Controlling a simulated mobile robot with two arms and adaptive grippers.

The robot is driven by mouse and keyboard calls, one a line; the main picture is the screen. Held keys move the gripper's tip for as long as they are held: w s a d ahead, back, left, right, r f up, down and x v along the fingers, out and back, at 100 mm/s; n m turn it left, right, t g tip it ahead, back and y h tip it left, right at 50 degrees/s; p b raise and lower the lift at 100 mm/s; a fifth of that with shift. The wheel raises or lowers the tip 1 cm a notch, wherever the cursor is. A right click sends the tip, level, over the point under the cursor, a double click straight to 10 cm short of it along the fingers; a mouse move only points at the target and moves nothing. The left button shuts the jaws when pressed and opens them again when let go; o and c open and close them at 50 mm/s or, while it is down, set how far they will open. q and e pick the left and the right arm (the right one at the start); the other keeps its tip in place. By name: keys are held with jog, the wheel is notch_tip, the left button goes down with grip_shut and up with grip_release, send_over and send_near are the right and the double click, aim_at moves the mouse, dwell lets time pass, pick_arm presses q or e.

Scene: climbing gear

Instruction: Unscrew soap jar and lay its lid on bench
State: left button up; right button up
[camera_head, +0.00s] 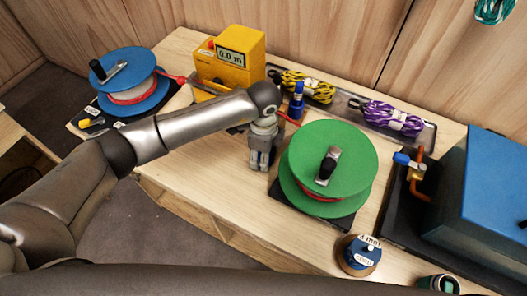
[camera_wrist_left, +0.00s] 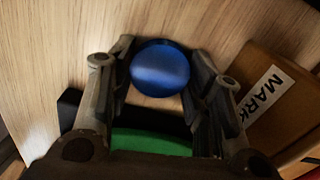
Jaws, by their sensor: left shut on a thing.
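My left gripper (camera_head: 260,163) points down over the bench (camera_head: 190,190), just left of the green reel. In the left wrist view its fingers (camera_wrist_left: 160,90) are shut on a round, smooth blue lid (camera_wrist_left: 160,68), seen from above. In the head view the fingers hide this lid, and I cannot tell whether a jar is under it. A small dark green jar-like thing (camera_head: 437,284) with a pale top is cut off at the bottom edge of the head view; I cannot tell whether it is the soap jar. My right gripper is not in view.
The green reel (camera_head: 335,155) stands close right of my gripper. A yellow meter (camera_head: 230,60) and a blue upright piece (camera_head: 297,103) stand behind. A tray (camera_head: 345,105) holds rope bundles. A small spool (camera_head: 358,256) sits near the front. Bare bench lies left of my gripper.

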pick_arm(q)
jog(key=shift+f, duration=0.25)
jog(key=o, duration=1.1)
jog(key=shift+r, duration=0.1)
jog(key=shift+r, duration=0.1)
jog(key=shift+r, duration=0.2)
jog(key=shift+w+r, duration=0.1)
jog(key=shift+r, duration=0.3)
notch_tip(320, 180, up, 11)
jog(key=b, duration=0.3)
